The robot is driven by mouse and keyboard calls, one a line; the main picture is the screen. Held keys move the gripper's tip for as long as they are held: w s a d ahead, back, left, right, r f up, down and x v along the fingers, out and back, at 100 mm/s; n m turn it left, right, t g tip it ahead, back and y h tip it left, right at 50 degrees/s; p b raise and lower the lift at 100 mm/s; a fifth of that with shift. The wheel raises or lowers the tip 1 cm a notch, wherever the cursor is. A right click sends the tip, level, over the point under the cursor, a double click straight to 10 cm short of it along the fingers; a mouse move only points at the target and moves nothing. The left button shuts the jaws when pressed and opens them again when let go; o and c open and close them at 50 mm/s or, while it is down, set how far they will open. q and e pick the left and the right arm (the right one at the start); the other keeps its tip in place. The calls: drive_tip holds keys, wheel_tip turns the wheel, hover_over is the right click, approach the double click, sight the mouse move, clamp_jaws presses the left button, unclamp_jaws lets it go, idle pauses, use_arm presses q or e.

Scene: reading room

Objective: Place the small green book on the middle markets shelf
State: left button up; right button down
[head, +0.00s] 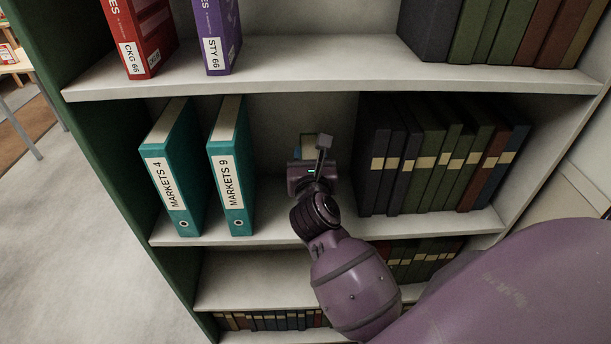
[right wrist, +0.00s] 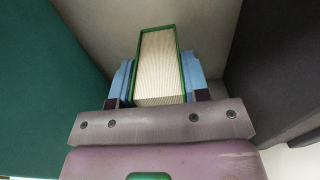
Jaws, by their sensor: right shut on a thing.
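My right gripper (head: 314,150) is inside the middle shelf (head: 272,222), in the gap between the MARKETS 9 binder and the row of dark books. In the right wrist view, my right gripper (right wrist: 158,88) is shut on the small green book (right wrist: 160,66), with a blue-padded finger on each side. The book has a green cover edge and cream pages facing the camera. In the head view the book is mostly hidden behind the gripper. I cannot tell whether it touches the shelf board. My left gripper is not in view.
Two teal binders, MARKETS 4 (head: 170,180) and MARKETS 9 (head: 231,180), stand left of the gap. A row of dark books (head: 428,160) stands to the right. The upper shelf board (head: 320,68) is above my gripper. In the wrist view a teal surface (right wrist: 40,80) is close on the left.

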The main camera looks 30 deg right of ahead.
drive_tip(key=shift+f+b, duration=0.65)
drive_tip(key=shift+f, duration=1.6)
drive_tip(key=shift+f, duration=0.15)
drive_tip(key=c, duration=0.6)
unclamp_jaws()
